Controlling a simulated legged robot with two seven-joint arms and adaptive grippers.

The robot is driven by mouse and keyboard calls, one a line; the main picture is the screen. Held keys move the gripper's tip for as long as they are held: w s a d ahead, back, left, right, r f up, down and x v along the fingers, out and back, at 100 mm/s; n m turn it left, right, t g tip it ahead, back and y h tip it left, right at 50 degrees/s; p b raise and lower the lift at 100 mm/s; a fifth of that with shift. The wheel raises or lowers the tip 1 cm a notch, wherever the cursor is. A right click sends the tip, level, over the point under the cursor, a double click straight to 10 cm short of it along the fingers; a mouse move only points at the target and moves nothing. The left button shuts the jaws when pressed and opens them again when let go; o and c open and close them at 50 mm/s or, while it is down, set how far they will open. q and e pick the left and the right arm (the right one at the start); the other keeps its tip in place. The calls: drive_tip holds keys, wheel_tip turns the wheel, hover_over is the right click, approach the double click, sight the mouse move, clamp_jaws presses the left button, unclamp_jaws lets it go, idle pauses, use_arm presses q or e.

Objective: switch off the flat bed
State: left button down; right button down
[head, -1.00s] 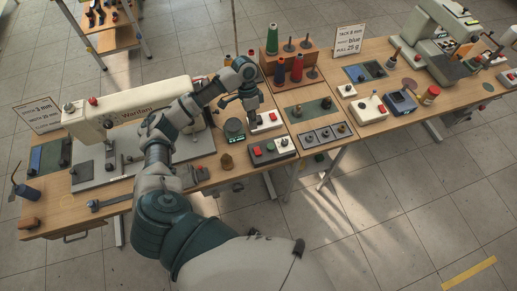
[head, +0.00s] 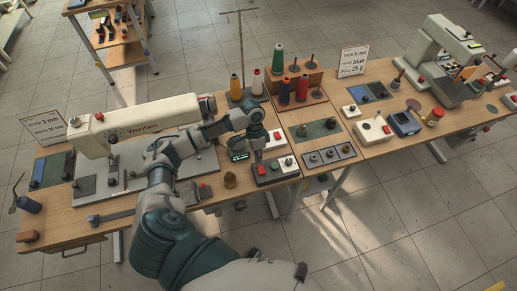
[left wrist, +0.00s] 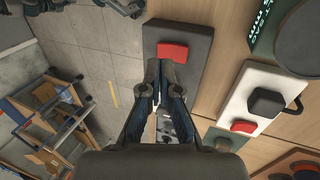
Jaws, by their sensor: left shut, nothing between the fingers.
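The flat-bed sewing machine (head: 140,120), cream with a grey base, stands on the left table. A dark control box (head: 276,173) with a red rocker (head: 261,169) and a paler part lies at the table's front edge, right of the machine. My left gripper (head: 257,158) is shut and empty, pointing down close to this box. In the left wrist view the dark box (left wrist: 195,40) and its red rocker (left wrist: 173,51) show just beyond the shut fingertips (left wrist: 161,66); the fingers cover part of the box. I cannot tell whether they touch. My right gripper is not in view.
A white box (head: 276,138) with a red button and dark knob sits behind the dark box. A second machine (head: 440,60) stands far right.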

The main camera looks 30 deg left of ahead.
sight(260, 172)
use_arm(q)
drive_tip(key=x, duration=0.4)
drive_tip(key=shift+s+d+f, duration=0.1)
drive_tip(key=shift+d+f, duration=0.15)
drive_tip(key=shift+p, duration=0.4)
drive_tip(key=shift+f, duration=0.15)
drive_tip(key=shift+s+a+f, duration=0.1)
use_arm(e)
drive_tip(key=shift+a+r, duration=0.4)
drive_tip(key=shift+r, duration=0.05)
use_arm(q)
drive_tip(key=shift+w+a, duration=0.25)
drive_tip(key=shift+w, duration=0.15)
drive_tip(key=shift+w+a+p, duration=0.15)
drive_tip(key=shift+a+p, duration=0.1)
drive_tip(key=shift+p, duration=0.1)
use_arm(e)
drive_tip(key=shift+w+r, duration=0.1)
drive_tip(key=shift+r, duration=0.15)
